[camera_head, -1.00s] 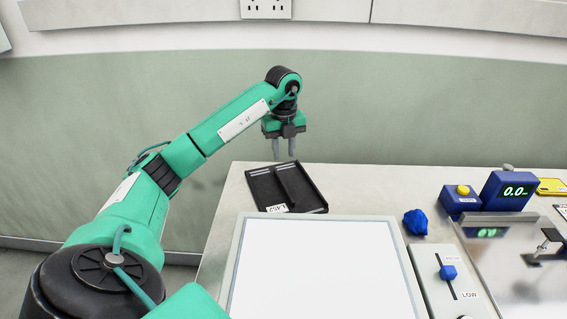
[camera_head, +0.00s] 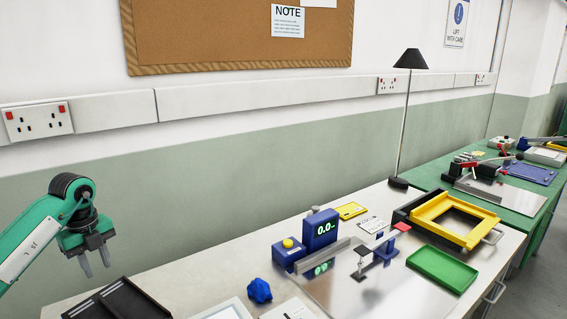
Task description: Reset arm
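My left gripper (camera_head: 96,264) is at the left of the head view, at the end of the green arm. It points down with its two grey fingers apart and nothing between them. It hangs in the air beyond the black tray (camera_head: 128,302), near the bench's left end. My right gripper is not in view.
On the white bench (camera_head: 228,281) are a blue lump (camera_head: 259,290), a blue unit with a 0.0 display (camera_head: 320,229), a metal plate (camera_head: 385,294), a green tray (camera_head: 443,268) and a yellow frame (camera_head: 455,220). A black lamp (camera_head: 410,60) stands behind. A green table (camera_head: 512,199) is at right.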

